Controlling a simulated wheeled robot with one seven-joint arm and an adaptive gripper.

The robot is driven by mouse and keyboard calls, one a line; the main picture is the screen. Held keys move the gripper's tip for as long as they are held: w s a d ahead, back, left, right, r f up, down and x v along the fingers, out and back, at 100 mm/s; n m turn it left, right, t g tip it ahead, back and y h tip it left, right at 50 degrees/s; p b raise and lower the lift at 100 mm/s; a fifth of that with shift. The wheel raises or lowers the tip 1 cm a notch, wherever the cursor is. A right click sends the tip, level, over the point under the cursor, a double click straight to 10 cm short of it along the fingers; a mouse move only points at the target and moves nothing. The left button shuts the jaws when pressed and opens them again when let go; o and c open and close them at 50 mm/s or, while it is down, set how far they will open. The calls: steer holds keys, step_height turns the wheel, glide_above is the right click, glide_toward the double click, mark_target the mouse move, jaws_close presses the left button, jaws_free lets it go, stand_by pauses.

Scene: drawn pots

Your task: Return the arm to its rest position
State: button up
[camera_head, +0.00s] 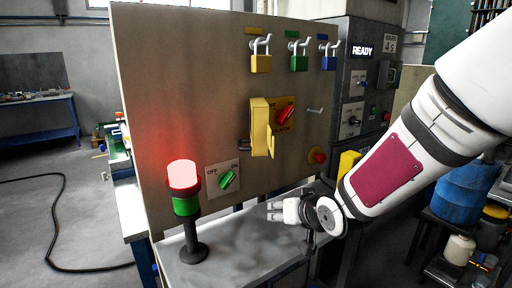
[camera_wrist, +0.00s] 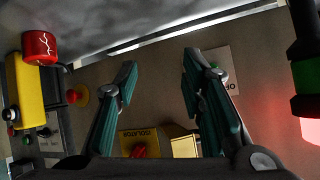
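My white arm comes in from the right in the head view, bent down and left across the front of the panel. My gripper (camera_head: 277,211) is at its end, in front of the lower panel and above the grey bench ledge (camera_head: 232,258). In the wrist view my gripper (camera_wrist: 160,72) has its two teal fingers spread apart, with nothing between them but bare panel behind. The fingers look clear of the panel, though the exact gap cannot be told.
The upright panel (camera_head: 210,110) carries a yellow isolator box (camera_head: 261,127) with its cover swung out, several padlocks on hooks, and a green rotary switch (camera_head: 228,180). A lit red stack light (camera_head: 183,175) stands on the ledge. A blue barrel (camera_head: 465,190) stands at right.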

steer(key=s+d+r+g+h+p, duration=0.1)
steer(key=s+d+r+h, duration=0.2)
steer(key=s+d+r, duration=0.35)
steer(key=s+d+r+g, duration=0.1)
steer(key=s+d, duration=0.1)
steer(key=s, duration=0.6)
steer(key=s+d+r+m+g+p, duration=0.1)
steer(key=s+d+r+g, duration=0.1)
steer(key=s, duration=0.7)
steer(key=s+d+r+g+h+p, duration=0.1)
steer(key=s+d+r+g, duration=0.1)
steer(key=s, duration=0.7)
steer(key=shift+s+m, duration=0.2)
steer(key=shift+m, duration=0.1)
